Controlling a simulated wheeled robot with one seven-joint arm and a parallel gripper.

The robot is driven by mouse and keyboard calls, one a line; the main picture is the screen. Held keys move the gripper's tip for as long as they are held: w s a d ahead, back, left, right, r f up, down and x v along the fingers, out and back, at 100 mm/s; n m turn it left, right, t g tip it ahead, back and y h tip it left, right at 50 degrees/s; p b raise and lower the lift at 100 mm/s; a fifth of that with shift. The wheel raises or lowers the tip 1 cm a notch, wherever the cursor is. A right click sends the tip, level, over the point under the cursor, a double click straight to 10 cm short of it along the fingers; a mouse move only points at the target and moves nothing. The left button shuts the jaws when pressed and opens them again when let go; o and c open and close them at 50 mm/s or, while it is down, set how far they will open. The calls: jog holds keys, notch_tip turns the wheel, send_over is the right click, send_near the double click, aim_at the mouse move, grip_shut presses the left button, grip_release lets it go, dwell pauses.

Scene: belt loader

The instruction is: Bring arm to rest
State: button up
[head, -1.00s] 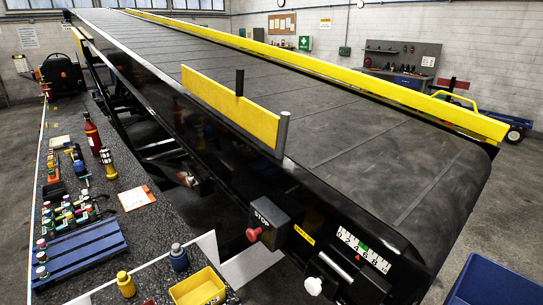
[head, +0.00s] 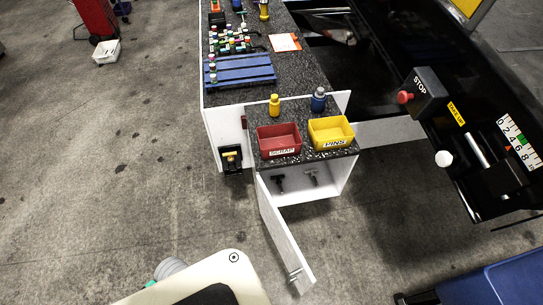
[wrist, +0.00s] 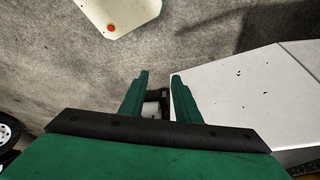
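My gripper (wrist: 160,76) shows in the wrist view with its two green fingers apart. The fingers point over bare concrete floor, and I see nothing clamped between the tips. A small dark and pale shape shows lower down between the fingers; I cannot tell what it is. A large white surface lies close beside the right finger. In the head view the gripper does not show; only a pale part of my own body is at the bottom.
The cabinet door (head: 284,232) hangs open into the floor space. A red scrap bin (head: 279,141) and a yellow bin (head: 331,132) stand on the counter. The belt loader with its stop button (head: 405,97) is at right. A blue container (head: 490,280) is lower right. Left floor is mostly clear.

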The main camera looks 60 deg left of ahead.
jog(key=w+d+n+t+y, duration=0.4)
jog(key=w+d+t, duration=0.15)
jog(key=w, duration=0.45)
jog(key=w+d+r+n+t+h, duration=0.1)
jog(key=w+d+r+n+t, duration=0.2)
jog(key=d+r, duration=1.1)
jog(key=w+t, duration=0.3)
jog(key=shift+d, duration=0.15)
jog(key=shift+s+a, duration=0.1)
jog(key=shift+a, duration=0.2)
